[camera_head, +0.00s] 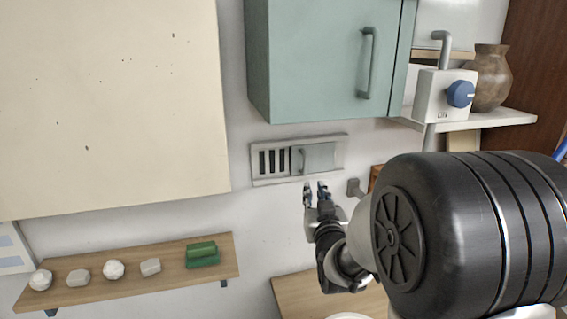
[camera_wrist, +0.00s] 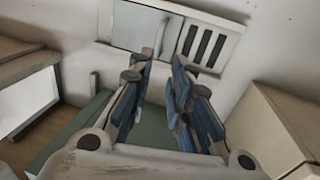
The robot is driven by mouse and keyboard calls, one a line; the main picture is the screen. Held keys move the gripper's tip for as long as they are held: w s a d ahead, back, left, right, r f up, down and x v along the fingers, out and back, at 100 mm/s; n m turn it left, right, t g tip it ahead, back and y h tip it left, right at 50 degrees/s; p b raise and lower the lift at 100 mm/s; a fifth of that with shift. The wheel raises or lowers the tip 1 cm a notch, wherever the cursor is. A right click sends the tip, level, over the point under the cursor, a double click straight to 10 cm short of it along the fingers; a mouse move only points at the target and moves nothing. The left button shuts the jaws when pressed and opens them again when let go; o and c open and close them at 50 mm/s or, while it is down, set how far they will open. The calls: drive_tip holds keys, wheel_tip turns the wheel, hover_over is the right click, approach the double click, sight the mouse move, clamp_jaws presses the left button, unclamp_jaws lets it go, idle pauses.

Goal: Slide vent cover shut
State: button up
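The vent (camera_head: 256,180) is a grey-white framed panel on the wall under the teal cabinet, with dark slots showing on its left side. Its vent cover (camera_head: 320,157) sits over the right side and has a small upright handle (camera_head: 301,160) near its left edge. In the wrist view the vent appears turned around, with the cover (camera_wrist: 136,27) left and the bare slots (camera_wrist: 205,46) right. My gripper (camera_head: 315,186) is just below the cover, apart from the handle. In the wrist view its blue-padded fingers (camera_wrist: 161,68) are apart with nothing between them, pointing toward the handle.
The teal cabinet (camera_head: 310,60) hangs above the vent, and a cream panel (camera_head: 110,100) stands left of it. A shelf (camera_head: 130,275) with white lumps and a green block (camera_head: 202,252) is lower left. A switch box (camera_head: 445,95) and brown pot (camera_head: 490,78) are upper right.

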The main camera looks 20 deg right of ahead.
sight(305, 167)
drive_tip(key=w+d, duration=0.1)
drive_tip(key=w, duration=0.4)
drive_tip(key=w+d+p, duration=0.1)
drive_tip(key=w, duration=0.5)
drive_tip(key=w+d+p, duration=0.1)
drive_tip(key=w, duration=0.4)
drive_tip(key=shift+w+d, duration=0.2)
drive_tip(key=shift+w, duration=0.05)
drive_tip(key=shift+c, duration=0.5)
clamp_jaws()
